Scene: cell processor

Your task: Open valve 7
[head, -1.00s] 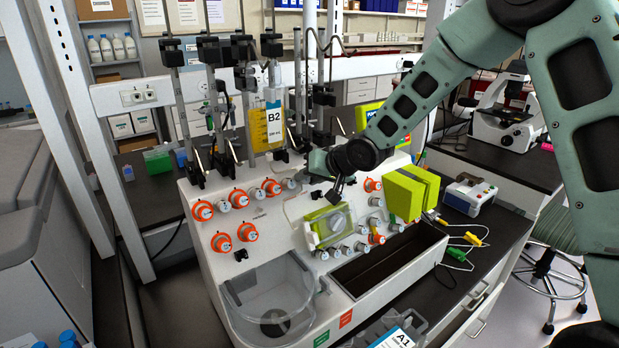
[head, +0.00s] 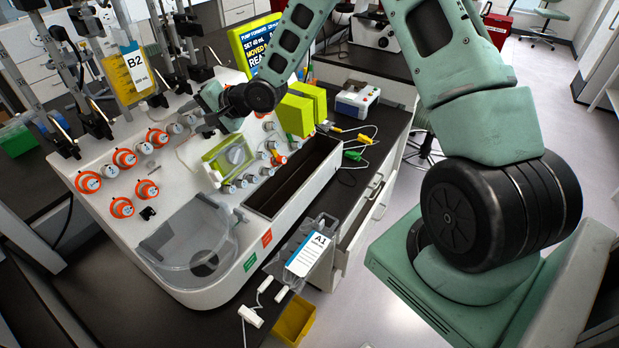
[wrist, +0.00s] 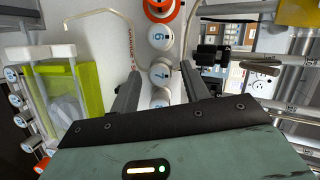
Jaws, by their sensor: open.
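The machine's white sloped panel (head: 125,150) carries several small grey-white valve knobs and larger orange-ringed ones. In the wrist view, a round white knob (wrist: 160,74) with a dark mark that looks like a 7 sits between the fingers of my gripper (wrist: 163,70). The fingers are open, one on each side of it; I cannot tell whether they touch it. Another white knob (wrist: 161,38) lies just above it in the picture, and one more (wrist: 160,98) lies below. In the head view my gripper (head: 213,122) is over the panel beside the green-framed pump cassette (head: 228,158), hiding some knobs.
Yellow-green blocks (head: 302,108) and a dark open trough (head: 290,180) lie right of the gripper. A clear basin (head: 190,240) is at the panel's front. Bag B2 (head: 125,75) hangs behind, and bag A1 (head: 305,255) is in front. Tubing (wrist: 95,20) arches near the left finger.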

